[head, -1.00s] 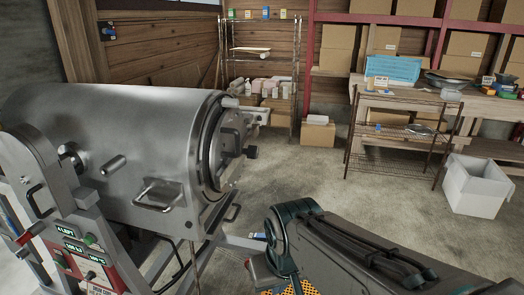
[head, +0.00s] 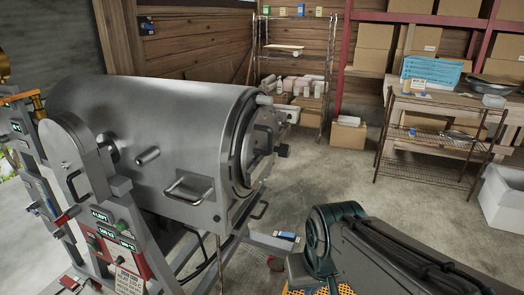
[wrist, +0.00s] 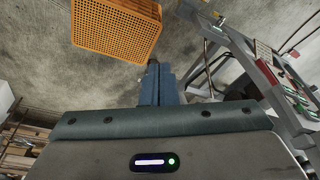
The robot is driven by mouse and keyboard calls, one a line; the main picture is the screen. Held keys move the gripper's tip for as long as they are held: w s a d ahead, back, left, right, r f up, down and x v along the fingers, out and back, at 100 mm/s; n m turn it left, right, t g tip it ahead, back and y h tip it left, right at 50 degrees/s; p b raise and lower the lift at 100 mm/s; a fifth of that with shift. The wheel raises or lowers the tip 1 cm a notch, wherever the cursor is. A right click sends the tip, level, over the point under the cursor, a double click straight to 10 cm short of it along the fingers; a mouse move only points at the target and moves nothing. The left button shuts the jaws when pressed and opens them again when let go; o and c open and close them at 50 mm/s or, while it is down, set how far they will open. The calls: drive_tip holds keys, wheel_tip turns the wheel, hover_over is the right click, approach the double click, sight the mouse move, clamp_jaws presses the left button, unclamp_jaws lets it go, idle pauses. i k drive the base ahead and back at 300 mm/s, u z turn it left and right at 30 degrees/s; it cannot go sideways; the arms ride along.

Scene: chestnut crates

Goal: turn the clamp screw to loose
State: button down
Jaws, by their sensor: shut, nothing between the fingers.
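A large steel drum machine (head: 150,120) stands at the left of the head view, its round door end (head: 250,145) facing right. A dark knob (head: 283,150) sticks out from the door end; I cannot tell whether it is the clamp screw or how tight it is. My gripper (wrist: 158,82) shows in the wrist view with its fingers together and nothing between them. It points over the floor, apart from the machine frame (wrist: 245,55) at the right of that view. The door end does not show in the wrist view.
An orange perforated crate (wrist: 117,28) is beyond my fingers in the wrist view. A control panel (head: 115,245) is on the machine's near left. A wire rack table (head: 430,140) and a white bin (head: 503,200) stand right. Open floor (head: 335,175) lies between.

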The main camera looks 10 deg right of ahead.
sight(284, 150)
drive_tip(key=z, duration=0.5)
drive_tip(key=k, duration=0.65)
drive_tip(key=z, duration=0.7)
drive_tip(key=i, duration=0.55)
drive_tip(key=u, duration=0.65)
drive_tip(key=i, duration=0.6)
drive_tip(key=u, duration=0.65)
